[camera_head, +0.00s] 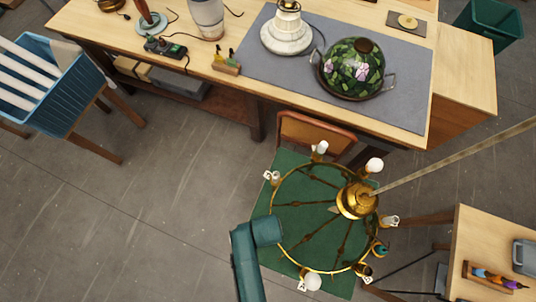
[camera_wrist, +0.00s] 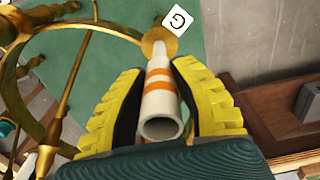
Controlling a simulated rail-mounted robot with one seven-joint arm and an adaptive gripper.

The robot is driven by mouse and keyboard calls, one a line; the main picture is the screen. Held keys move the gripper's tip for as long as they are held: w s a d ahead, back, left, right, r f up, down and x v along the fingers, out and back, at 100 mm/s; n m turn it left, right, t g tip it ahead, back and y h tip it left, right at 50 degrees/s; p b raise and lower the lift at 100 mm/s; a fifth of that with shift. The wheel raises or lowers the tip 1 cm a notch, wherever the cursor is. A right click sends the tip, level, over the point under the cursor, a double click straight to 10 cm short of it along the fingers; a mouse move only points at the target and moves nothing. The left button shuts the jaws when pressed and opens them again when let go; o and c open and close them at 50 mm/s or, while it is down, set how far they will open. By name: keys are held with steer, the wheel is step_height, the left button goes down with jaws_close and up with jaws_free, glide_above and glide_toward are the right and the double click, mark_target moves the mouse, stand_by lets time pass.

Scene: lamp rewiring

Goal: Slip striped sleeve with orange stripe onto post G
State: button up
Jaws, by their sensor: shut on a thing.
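In the wrist view, my gripper (camera_wrist: 159,72) has its yellow-padded fingers shut on a white hollow sleeve with orange stripes (camera_wrist: 160,104). The sleeve's open near end faces the camera, and I see into its hollow. Its far end points at a brass cup (camera_wrist: 150,37) on the chandelier ring, beside a white tag marked G (camera_wrist: 177,19). A narrow pale piece at the cup, likely post G (camera_wrist: 159,48), lines up with the sleeve. I cannot tell whether the sleeve is around it or short of it. My arm hides the gripper in the head view.
The brass chandelier (camera_head: 273,220) hangs over a green mat (camera_head: 291,158), with several tagged posts, some with white bulbs. A wooden chair (camera_head: 318,131) stands behind it. A long workbench (camera_head: 185,75) with a grey mat and lamps runs along the back. A small table (camera_head: 475,235) is at right.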

steer(key=shift+f+b, duration=2)
steer(key=shift+f, duration=0.1)
steer(key=shift+f+b, duration=0.3)
steer(key=shift+f, duration=0.5)
steer(key=shift+s+r+p, duration=0.1)
steer(key=shift+p, duration=0.3)
steer(key=shift+f, duration=0.2)
steer(key=o, duration=0.8)
